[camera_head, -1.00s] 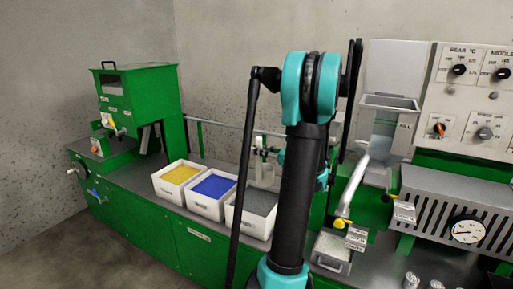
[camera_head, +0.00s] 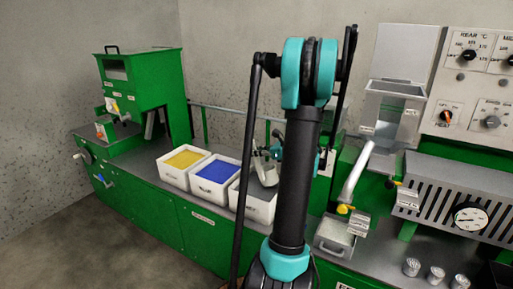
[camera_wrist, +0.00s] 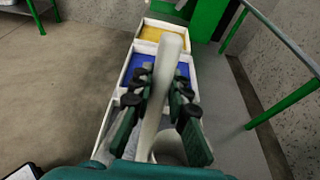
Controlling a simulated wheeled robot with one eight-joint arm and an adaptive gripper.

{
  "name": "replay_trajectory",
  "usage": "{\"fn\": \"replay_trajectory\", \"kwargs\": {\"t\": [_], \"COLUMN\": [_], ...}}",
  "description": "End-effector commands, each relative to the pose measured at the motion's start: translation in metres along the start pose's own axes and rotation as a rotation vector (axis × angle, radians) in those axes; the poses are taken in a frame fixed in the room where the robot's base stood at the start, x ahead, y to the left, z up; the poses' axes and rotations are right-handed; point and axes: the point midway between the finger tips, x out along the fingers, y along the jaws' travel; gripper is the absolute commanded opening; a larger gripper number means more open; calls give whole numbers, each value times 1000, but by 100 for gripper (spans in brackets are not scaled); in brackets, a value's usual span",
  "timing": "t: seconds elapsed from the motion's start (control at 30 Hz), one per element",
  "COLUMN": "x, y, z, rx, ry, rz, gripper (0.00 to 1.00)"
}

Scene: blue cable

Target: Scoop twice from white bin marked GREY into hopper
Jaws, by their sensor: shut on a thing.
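My gripper (camera_wrist: 160,88) is shut on the pale handle of a scoop (camera_wrist: 168,60), which stands up between the fingers in the wrist view. In the head view the scoop's pale, tilted bowl (camera_head: 265,171) shows at the third bin, left of my arm; I cannot tell whether it holds anything. The third white bin (camera_head: 260,209) is right of the blue one; its mark is not readable and its contents are mostly hidden by the scoop and my arm. A grey metal hopper (camera_head: 392,112) with a raised lid stands to the right of my arm.
White bins of yellow (camera_head: 184,159) and blue (camera_head: 217,172) granules stand left of the third bin. A green rail (camera_wrist: 285,103) runs beside the bench. A curved pipe (camera_head: 356,172), small metal tray (camera_head: 334,236) and several metal cups (camera_head: 411,266) are at the right.

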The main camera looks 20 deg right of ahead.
Motion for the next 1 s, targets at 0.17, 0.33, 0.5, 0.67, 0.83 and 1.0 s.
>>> {"fn": "replay_trajectory", "kwargs": {"t": [0.17, 0.33, 0.5, 0.67, 0.83, 1.0], "x": [12, 23, 34, 42, 49, 57], "y": [0, 0, 0, 0, 0, 0], "z": [-13, -26, -39, -54, -68, -84], "rx": [-1, -1, -1, -1, -1, -1], "ry": [46, 91, 134, 144, 144, 143], "rz": [1, 2, 1, 0, 0, 0], "gripper": [0, 0, 0, 0, 0, 0]}}
